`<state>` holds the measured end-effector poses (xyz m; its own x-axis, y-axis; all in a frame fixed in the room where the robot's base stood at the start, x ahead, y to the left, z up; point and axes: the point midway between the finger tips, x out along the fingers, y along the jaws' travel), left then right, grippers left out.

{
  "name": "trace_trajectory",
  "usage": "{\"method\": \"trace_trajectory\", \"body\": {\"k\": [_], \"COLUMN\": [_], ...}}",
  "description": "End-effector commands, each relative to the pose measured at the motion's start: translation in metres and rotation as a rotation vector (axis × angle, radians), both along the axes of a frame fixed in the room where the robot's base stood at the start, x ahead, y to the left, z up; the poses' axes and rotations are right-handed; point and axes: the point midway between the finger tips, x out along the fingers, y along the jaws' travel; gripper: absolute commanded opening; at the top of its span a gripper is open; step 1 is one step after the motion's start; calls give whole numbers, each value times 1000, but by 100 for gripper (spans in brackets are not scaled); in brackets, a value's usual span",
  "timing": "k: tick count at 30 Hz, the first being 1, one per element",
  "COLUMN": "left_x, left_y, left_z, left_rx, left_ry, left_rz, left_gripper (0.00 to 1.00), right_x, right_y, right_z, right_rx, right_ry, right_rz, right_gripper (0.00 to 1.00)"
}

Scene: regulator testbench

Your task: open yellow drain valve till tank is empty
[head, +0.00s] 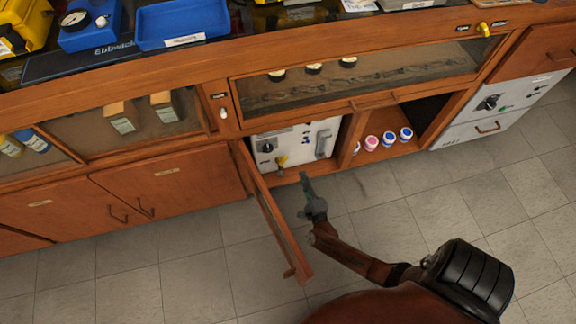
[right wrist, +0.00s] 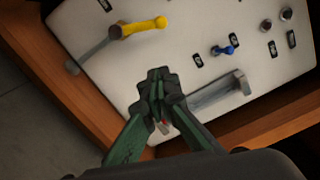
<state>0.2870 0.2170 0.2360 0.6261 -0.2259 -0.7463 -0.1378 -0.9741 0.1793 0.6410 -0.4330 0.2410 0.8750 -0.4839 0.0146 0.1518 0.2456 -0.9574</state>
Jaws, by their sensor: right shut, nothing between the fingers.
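The yellow drain valve (head: 282,161) sits low on a white panel (head: 322,128) inside an open cabinet in the head view. In the right wrist view the yellow handle (right wrist: 147,26) lies at the upper left of the panel, with a grey pipe (right wrist: 92,53) running from it to the lower left. My right gripper (head: 305,180) is shut and empty, just in front of the cabinet opening. In the right wrist view its closed fingertips (right wrist: 160,76) are below the yellow handle and apart from it. My left gripper is not in view. No tank level is readable.
An open wooden door (head: 275,220) stands out left of my right arm. A grey bracket handle (right wrist: 222,96) and a blue valve (right wrist: 226,50) are on the panel. Several small jars (head: 388,139) stand on the shelf to the right. The tiled floor in front is clear.

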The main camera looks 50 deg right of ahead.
Motion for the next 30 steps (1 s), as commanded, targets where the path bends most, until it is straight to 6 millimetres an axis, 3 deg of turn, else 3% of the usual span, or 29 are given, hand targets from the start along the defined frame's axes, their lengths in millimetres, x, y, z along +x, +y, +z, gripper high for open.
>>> {"method": "trace_trajectory", "body": {"k": [1,7,12,18,30], "left_x": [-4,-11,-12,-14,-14], "left_y": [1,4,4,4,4], "left_z": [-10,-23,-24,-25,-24], "left_rx": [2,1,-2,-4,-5], "left_ry": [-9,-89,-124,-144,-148], "left_rz": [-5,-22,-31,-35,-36], "left_gripper": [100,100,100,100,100], "right_x": [10,45,62,71,72], "right_y": [-6,-25,-7,2,2], "right_z": [-4,-4,5,10,13], "right_rx": [-2,-3,2,-1,-5], "right_ry": [1,3,1,2,3], "right_rz": [1,1,2,1,0], "right_gripper": [0,0,0,0,0]}}
